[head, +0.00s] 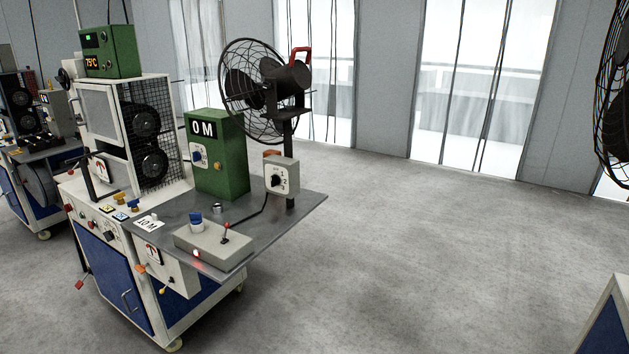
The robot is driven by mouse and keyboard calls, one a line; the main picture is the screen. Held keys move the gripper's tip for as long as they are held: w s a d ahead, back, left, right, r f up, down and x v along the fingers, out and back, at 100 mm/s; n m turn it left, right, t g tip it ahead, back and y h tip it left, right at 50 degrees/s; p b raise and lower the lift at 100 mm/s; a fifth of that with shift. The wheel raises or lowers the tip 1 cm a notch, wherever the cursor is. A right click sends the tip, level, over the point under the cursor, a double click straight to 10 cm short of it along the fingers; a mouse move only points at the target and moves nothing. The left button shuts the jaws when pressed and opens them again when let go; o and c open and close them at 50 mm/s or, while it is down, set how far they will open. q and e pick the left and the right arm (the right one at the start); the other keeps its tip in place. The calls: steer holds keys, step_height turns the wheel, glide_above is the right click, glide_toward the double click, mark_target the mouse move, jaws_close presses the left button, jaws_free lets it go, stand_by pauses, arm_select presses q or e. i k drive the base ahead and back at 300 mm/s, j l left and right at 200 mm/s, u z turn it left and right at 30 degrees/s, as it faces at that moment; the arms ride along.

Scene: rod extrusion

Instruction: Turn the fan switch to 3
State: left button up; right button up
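The fan switch (285,178) is a small white box with a dark round knob (275,181) and printed numbers. I can read a 2 and perhaps a 3 near the knob; which number the knob points to is too small to tell. The box sits at the right side of the grey machine table, by the fan's post. The black caged fan (250,90) with a red handle stands above it on that post. Neither of my grippers is in view.
A green box (230,155) reading "0 M" stands left of the switch. A grey control box (212,245) with a red-tipped lever is at the table's front. Similar machines stand at far left. The floor (420,260) to the right is clear.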

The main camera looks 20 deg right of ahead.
mark_target(275, 180)
steer(key=i+j+z, duration=0.2)
steer(key=z, duration=0.15)
steer(key=i+j+z, duration=0.15)
steer(key=z, duration=0.2)
steer(key=i+j+z, duration=0.1)
steer(key=j+z, duration=0.25)
steer(key=i+j+z, duration=0.1)
steer(key=j, duration=0.25)
steer(key=i+j+z, duration=0.1)
steer(key=j, duration=0.2)
steer(key=i+j+z, duration=0.15)
steer(key=j, duration=0.2)
steer(key=i+j, duration=0.1)
steer(key=j, duration=0.45)
steer(key=i+j, duration=0.1)
steer(key=j, duration=0.4)
